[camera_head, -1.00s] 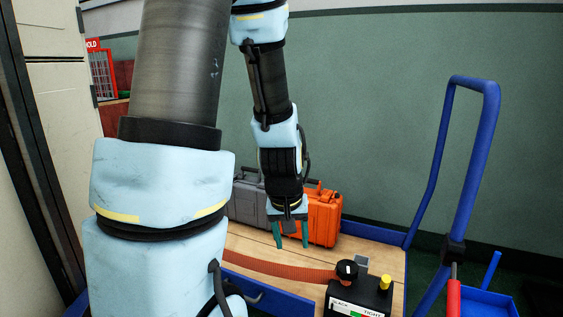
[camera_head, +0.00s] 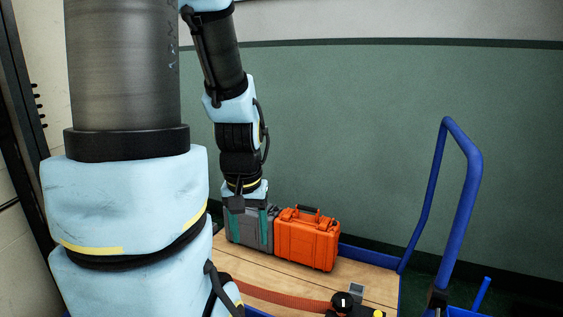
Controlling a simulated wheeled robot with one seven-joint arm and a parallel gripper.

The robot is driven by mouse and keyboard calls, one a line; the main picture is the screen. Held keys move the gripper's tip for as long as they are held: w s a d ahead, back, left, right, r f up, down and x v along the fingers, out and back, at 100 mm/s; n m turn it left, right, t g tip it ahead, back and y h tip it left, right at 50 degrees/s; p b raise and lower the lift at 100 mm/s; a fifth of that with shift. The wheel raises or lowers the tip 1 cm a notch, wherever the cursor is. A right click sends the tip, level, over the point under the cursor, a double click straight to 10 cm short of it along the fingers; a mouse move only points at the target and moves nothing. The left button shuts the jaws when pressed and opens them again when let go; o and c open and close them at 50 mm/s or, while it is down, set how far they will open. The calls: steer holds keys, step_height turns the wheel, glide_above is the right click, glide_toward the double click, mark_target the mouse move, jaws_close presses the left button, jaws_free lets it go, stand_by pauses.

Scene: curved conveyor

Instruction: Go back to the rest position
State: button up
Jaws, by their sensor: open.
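An orange case (camera_head: 307,239) with a dark handle stands upright just to the right of the grey one. Both cases are on the wooden deck of a blue trolley (camera_head: 357,278). My large arm links fill the left side.
The trolley's blue handle (camera_head: 463,200) rises at the right. A red-orange strap (camera_head: 280,295) crosses the deck. A black box with a dark knob (camera_head: 343,301) is cut off at the bottom edge. A green wall (camera_head: 350,130) stands behind.

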step_height(320, 180, up, 20)
steer(key=p, duration=1.7)
steer(key=shift+p, duration=0.35)
steer(key=shift+s, duration=0.1)
